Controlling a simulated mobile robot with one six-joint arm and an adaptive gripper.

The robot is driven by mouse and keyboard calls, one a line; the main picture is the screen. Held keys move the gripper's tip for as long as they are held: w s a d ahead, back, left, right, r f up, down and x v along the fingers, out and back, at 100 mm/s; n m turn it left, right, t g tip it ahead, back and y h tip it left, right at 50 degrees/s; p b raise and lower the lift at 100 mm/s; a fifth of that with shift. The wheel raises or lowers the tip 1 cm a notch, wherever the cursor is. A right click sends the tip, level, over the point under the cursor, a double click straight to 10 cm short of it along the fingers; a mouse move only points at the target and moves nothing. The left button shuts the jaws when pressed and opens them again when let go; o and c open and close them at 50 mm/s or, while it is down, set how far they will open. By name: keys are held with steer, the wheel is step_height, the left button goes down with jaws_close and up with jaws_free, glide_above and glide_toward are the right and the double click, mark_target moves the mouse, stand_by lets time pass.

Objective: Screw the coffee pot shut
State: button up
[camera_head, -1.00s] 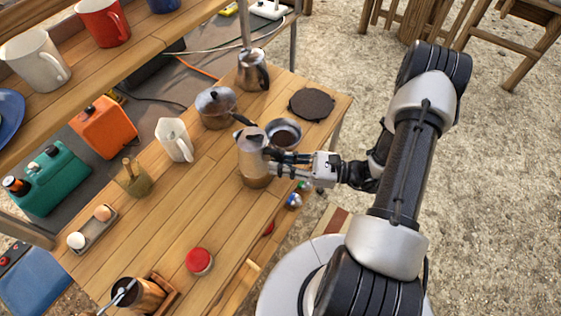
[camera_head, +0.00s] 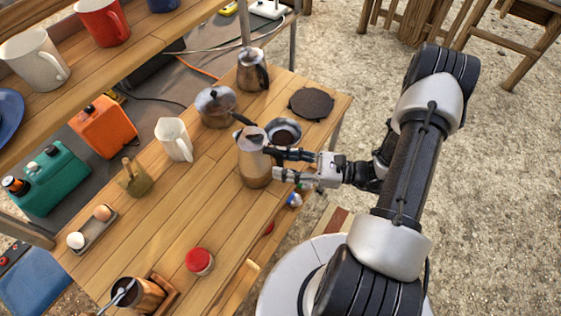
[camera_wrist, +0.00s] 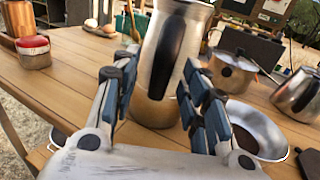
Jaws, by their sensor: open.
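The coffee pot (camera_head: 254,160) stands upright near the front edge of the wooden table (camera_head: 190,213). It has a metal upper part, a dark handle and a copper-toned base; whether its two parts are fully joined I cannot tell. My gripper (camera_head: 270,165) is open beside it on the right. In the wrist view the coffee pot (camera_wrist: 172,45) is straight ahead, its dark handle facing me. The open fingers of my gripper (camera_wrist: 155,100) are spread to either side of its lower part, with no clear contact. A second metal pot (camera_head: 252,72) stands at the back.
A metal bowl (camera_head: 284,133) sits close behind the coffee pot. A red-lidded jar (camera_head: 199,261) stands at the front. The table's middle is clear.

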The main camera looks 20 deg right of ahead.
steer(key=v, duration=1)
steer(key=shift+s+d, duration=0.2)
steer(key=shift+d, duration=0.1)
